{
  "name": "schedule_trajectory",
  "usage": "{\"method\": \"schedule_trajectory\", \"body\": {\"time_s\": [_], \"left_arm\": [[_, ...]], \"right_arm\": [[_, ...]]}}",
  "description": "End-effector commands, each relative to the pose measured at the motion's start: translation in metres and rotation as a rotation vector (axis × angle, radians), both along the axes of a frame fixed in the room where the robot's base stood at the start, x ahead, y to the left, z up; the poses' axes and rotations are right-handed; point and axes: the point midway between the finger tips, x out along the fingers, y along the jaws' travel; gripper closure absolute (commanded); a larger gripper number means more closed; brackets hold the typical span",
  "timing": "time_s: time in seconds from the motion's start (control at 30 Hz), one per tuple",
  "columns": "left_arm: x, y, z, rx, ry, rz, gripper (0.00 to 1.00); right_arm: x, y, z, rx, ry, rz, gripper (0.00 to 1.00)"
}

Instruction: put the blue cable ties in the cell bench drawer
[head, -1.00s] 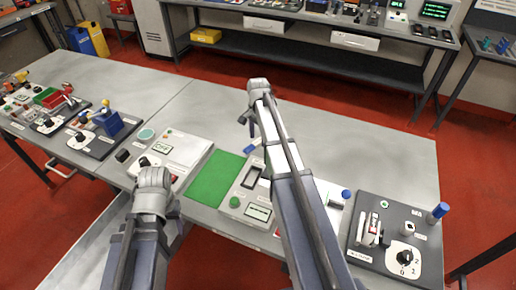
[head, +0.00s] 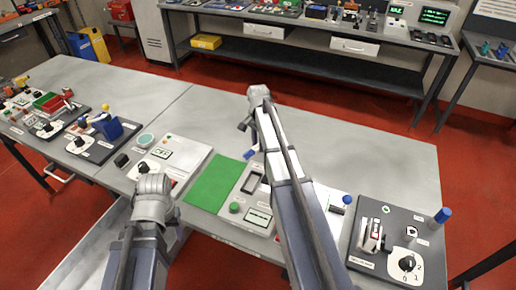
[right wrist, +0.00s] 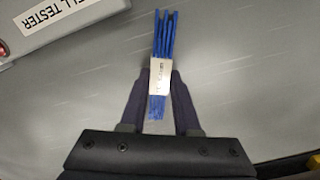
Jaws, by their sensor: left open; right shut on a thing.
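My right gripper (right wrist: 160,82) is shut on the blue cable ties (right wrist: 163,35), a thin bundle with a white paper band. In the head view the blue ties (head: 248,154) show as a small blue piece below my right gripper (head: 244,127), over the bench beside the green mat. The cell bench drawer (head: 97,232) appears as a pale grey open tray at the bench's front left, partly cut off by the picture edge. My left gripper (head: 153,188) is near the drawer's right side; its fingers are hidden under the wrist.
The grey bench (head: 355,152) holds a tester with a green mat (head: 216,183), a white panel (head: 170,158) and a dark switch panel (head: 390,243) at right. Other devices stand at left. The bench's far middle is clear.

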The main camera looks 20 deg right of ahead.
Motion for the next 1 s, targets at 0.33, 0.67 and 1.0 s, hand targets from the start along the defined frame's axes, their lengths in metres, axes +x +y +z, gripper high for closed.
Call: {"method": "schedule_trajectory", "body": {"time_s": [0.33, 0.67, 1.0], "left_arm": [[0.000, 0.000, 0.000, 0.000, 0.000, 0.000, 0.40], [0.000, 0.000, 0.019, 0.000, 0.000, 0.000, 0.40], [0.000, 0.000, 0.070, 0.000, 0.000, 0.000, 0.40]], "right_arm": [[0.000, 0.000, 0.000, 0.000, 0.000, 0.000, 1.00], [0.000, 0.000, 0.019, 0.000, 0.000, 0.000, 1.00], [0.000, 0.000, 0.070, 0.000, 0.000, 0.000, 1.00]]}}
